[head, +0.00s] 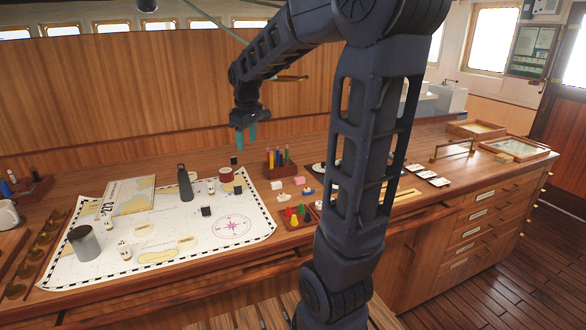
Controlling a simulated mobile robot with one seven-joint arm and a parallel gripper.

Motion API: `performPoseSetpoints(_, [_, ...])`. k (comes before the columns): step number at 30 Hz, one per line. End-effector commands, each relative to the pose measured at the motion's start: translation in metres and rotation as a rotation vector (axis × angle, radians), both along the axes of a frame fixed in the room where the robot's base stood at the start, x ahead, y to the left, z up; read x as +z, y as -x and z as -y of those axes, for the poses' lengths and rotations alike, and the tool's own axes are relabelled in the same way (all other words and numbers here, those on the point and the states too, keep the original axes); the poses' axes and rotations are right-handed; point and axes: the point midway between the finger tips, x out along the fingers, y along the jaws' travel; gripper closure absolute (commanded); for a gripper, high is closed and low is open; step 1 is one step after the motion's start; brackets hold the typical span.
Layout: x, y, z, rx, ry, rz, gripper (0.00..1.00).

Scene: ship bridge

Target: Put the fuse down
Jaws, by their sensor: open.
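My gripper (246,135) hangs above the back of the wooden counter, its teal fingers pointing down and apart. I see nothing between them. Several small white upright cylinders with dark markings stand on the chart and could be fuses: one near the front left (124,250), one by the folded map (107,219), and one near the red-brown mug (211,187). I cannot tell which of them is the task's fuse. All stand apart from my gripper. My arm hides part of the counter on the right.
The chart (215,255) holds a grey mug (84,243), a dark bottle (185,184) and small dark blocks. A wooden pen holder (281,169) and a tray of coloured pieces (296,216) stand right of it. Glazed frames (515,148) lie far right.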

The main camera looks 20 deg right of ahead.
Motion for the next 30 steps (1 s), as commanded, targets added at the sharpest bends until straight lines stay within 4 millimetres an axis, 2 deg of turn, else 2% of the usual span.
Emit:
performPoseSetpoints(1, [0.005,0.016,0.007,-0.039,-0.008,0.015,0.49])
performPoseSetpoints(8, [0.014,0.083,0.031,-0.234,-0.054,0.073,0.49])
performPoseSetpoints(18, [0.003,0.177,0.058,-0.513,-0.138,0.152,0.49])
performPoseSetpoints(24, [-0.01,0.213,0.065,-0.629,-0.18,0.183,0.49])
performPoseSetpoints(30, [-0.015,0.225,0.068,-0.671,-0.195,0.192,0.49])
